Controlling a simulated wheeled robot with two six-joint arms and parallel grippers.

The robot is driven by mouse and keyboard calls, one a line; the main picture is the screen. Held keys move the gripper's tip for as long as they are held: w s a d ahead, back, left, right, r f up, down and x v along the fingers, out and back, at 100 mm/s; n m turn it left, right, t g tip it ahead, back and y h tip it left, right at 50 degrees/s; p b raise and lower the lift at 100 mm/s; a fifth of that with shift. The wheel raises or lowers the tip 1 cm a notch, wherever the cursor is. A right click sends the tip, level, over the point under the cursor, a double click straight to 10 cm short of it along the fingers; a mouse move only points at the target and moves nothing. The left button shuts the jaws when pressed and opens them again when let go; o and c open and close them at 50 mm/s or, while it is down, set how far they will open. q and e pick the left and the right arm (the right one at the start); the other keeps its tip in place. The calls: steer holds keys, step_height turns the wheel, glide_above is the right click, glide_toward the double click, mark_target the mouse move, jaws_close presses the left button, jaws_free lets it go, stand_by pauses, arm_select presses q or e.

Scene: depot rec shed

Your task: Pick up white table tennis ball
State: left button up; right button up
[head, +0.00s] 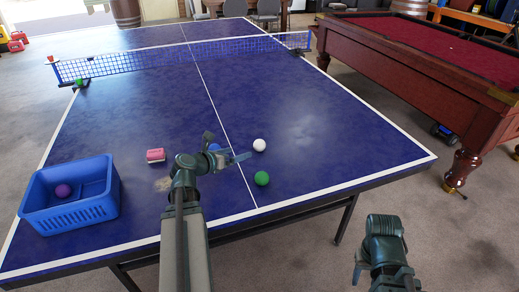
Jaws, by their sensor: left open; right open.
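The white table tennis ball (259,145) rests on the blue table top, right of the white centre line. My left gripper (240,157) is open and empty, reaching in from the left. Its tips are just left of the white ball and look apart from it; the height gap is hard to judge. My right gripper (362,268) is open, low at the picture's bottom right, off the table's near edge and far from the ball. Its fingers are mostly hidden by its own arm.
A green ball (262,178) lies just nearer than the white one. A blue ball (214,147) is partly hidden behind my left gripper. The net (140,62) crosses farther back.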

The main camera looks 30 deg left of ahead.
mark_target(256, 146)
arm_select(q)
steer(key=b+x, duration=0.3)
steer(key=x, duration=0.5)
steer(key=shift+w+d, duration=0.1)
steer(key=shift+w, duration=0.25)
steer(key=x, duration=0.1)
steer(key=b+x, duration=0.1)
steer(key=x, duration=0.1)
steer(key=b+x, duration=0.1)
steer(key=x, duration=0.1)
steer(key=shift+w+a, duration=0.2)
steer(key=shift+a, duration=0.05)
steer(key=c, duration=1.4)
